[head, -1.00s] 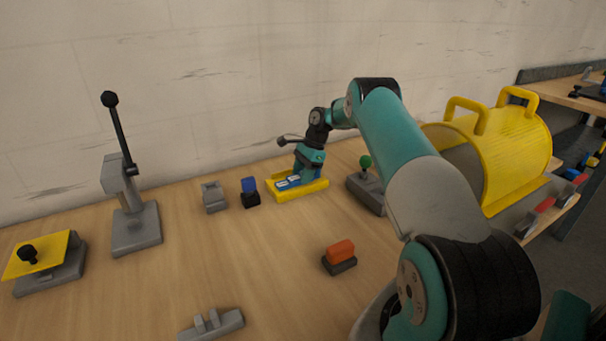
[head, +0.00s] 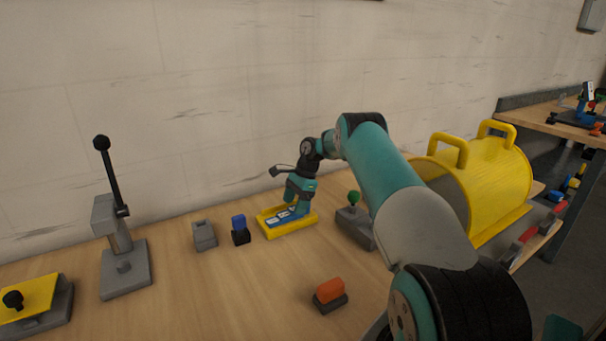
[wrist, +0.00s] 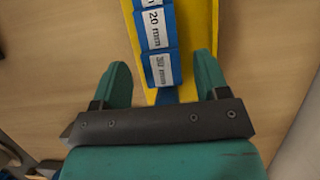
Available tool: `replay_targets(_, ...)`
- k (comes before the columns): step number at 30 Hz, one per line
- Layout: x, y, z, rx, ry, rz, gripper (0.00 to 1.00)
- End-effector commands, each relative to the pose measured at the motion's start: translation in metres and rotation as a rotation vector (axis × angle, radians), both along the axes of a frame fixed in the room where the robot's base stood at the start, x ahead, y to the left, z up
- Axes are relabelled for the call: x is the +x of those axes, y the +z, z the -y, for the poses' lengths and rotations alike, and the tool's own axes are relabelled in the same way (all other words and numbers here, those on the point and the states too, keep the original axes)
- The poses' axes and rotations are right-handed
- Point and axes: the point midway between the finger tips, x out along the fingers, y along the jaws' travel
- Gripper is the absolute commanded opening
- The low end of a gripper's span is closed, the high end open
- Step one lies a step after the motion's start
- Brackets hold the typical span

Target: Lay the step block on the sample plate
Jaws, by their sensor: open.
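The step block (head: 282,217) is blue with white labels and lies in a yellow tray (head: 266,232) at the back middle of the bench. In the wrist view the block (wrist: 157,40) shows "20 mm" and other labels, and the yellow tray (wrist: 209,22) borders it. My gripper (head: 296,212) is low over the right part of the tray. In the wrist view my gripper's (wrist: 162,62) teal fingers are apart, one on each side of the block's near end, with gaps visible. I cannot tell for sure which thing is the sample plate; a yellow plate (head: 30,296) with a black knob is at far left.
A grey lever stand (head: 124,262), a grey block (head: 204,235) and a blue-topped black block (head: 240,230) stand left of the tray. A green-knobbed grey base (head: 355,228) and a yellow guard (head: 480,185) are right. An orange-topped block (head: 330,293) is in front. The centre-left bench is clear.

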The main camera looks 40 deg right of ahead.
Motion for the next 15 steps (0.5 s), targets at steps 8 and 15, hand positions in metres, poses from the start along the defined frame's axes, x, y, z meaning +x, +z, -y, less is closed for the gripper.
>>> replay_targets(8, -0.004, 0.048, 0.016, 0.000, -0.001, -0.002, 0.68)
replay_targets(15, -0.008, 0.077, 0.028, 0.001, -0.001, 0.000, 0.68)
